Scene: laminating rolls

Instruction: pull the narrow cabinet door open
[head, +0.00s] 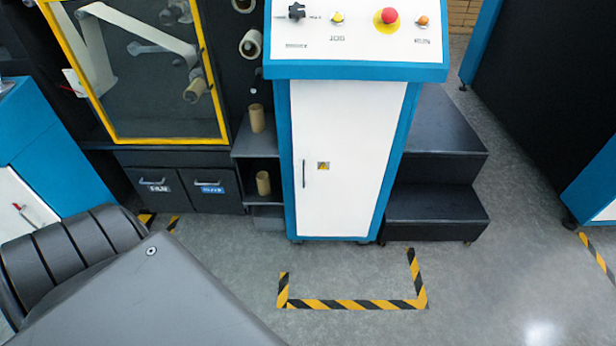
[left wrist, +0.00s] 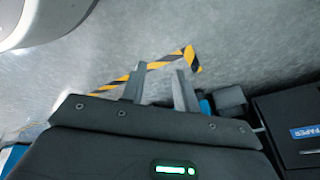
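The narrow cabinet's white door (head: 343,150) is in the middle of the head view, framed in blue under a sloped control panel. The door looks shut flush in its frame. Its thin dark upright handle (head: 304,173) is near the left edge, with a small yellow warning label to its right. My left gripper (left wrist: 161,82) shows in the left wrist view with its two grey fingers apart and nothing between them, above the grey floor. In the head view only my left arm shows at the lower left; its fingers are hidden. My right gripper is in neither view.
Yellow-black floor tape (head: 352,303) marks the clear floor before the cabinet. Black steps (head: 435,205) stand right of it. An open shelf (head: 256,167) with cardboard cores and black drawers (head: 185,188) are left. The panel (head: 355,35) overhangs the door.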

